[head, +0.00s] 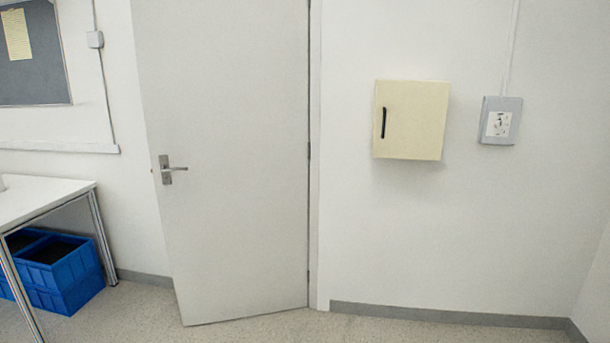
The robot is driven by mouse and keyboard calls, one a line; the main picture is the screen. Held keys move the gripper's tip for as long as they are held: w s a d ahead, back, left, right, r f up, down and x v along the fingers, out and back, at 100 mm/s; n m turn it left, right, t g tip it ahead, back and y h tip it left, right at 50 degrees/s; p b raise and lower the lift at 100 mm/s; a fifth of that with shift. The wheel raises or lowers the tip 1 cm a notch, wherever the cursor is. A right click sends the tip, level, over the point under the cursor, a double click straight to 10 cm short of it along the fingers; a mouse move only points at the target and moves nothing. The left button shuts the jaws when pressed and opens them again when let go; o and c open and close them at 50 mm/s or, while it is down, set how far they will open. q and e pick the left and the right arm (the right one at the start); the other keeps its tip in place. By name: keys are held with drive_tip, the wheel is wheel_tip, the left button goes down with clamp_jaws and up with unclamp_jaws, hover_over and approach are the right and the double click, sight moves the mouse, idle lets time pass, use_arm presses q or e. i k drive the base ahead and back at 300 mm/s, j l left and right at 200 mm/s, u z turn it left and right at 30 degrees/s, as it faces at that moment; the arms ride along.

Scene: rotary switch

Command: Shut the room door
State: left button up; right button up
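The room door (235,130) is a plain light grey panel left of the middle in the head view. Hinges show along its right edge. Its free left edge stands out into the room, and its bottom edge slants toward me on the left, so the door stands open. A metal lever handle (172,169) sits near the free edge, pointing right. The doorway behind the panel is hidden. Neither of my grippers is in view.
A white table (40,196) with metal legs stands at the left, with blue crates (62,275) under it. A cream wall cabinet (412,120) and a grey switch box (499,121) hang right of the door. The visible floor before the door is clear.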

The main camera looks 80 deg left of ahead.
sight(224, 86)
drive_tip(key=u, duration=3.3)
drive_tip(key=i+j+z, duration=0.15)
drive_tip(key=i, duration=0.35)
drive_tip(key=i+j+z, duration=0.1)
drive_tip(key=i, duration=0.35)
drive_tip(key=j, duration=0.1)
